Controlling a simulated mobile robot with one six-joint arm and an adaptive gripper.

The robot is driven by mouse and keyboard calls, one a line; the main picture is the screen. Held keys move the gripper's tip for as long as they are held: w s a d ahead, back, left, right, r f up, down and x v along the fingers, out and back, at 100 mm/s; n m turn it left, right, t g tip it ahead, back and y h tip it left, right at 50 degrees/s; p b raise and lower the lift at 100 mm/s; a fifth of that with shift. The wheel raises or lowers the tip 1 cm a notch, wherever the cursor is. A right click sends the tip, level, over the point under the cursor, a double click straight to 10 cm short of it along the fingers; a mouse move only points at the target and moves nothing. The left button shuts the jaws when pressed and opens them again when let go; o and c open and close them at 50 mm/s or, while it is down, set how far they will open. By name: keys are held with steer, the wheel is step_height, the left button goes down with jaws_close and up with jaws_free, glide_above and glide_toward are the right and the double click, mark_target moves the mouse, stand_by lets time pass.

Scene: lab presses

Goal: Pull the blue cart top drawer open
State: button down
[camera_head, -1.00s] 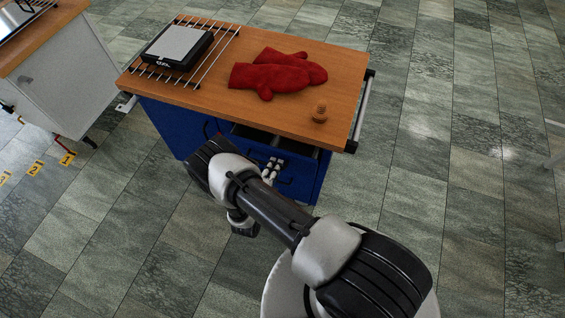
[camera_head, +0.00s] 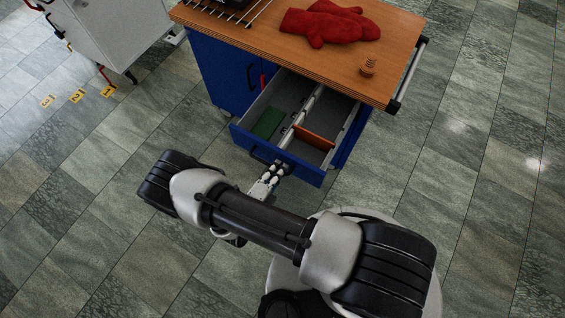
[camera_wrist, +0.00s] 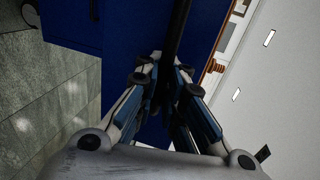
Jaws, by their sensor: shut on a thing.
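The blue cart (camera_head: 223,70) stands with its wooden top at the upper middle of the head view. Its top drawer (camera_head: 240,133) is pulled well out, and its grey inside shows a divider, a green item (camera_head: 268,122) and an orange-brown partition (camera_head: 314,138). My gripper (camera_head: 277,172) is at the drawer's front, shut on the dark drawer handle (camera_head: 262,155). In the wrist view my gripper (camera_wrist: 168,85) has its fingers closed around the dark handle bar (camera_wrist: 178,30) in front of the blue drawer front (camera_wrist: 125,40). The fingertips partly hide the handle.
Red mitts (camera_head: 330,24), a small wooden piece (camera_head: 368,67) and a wire rack (camera_head: 228,8) are on the cart top. A push bar (camera_head: 408,75) is on its right side. A white cabinet (camera_head: 115,35) stands at upper left.

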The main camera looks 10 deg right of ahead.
steer(key=shift+v, duration=1)
steer(key=c, duration=1.7)
jaws_free()
steer(key=shift+f, duration=0.15)
steer(key=shift+s+a, duration=0.1)
steer(key=shift+s, duration=0.05)
steer(key=v, duration=1.1)
steer(key=shift+s+a, duration=0.2)
steer(key=shift+s, duration=0.1)
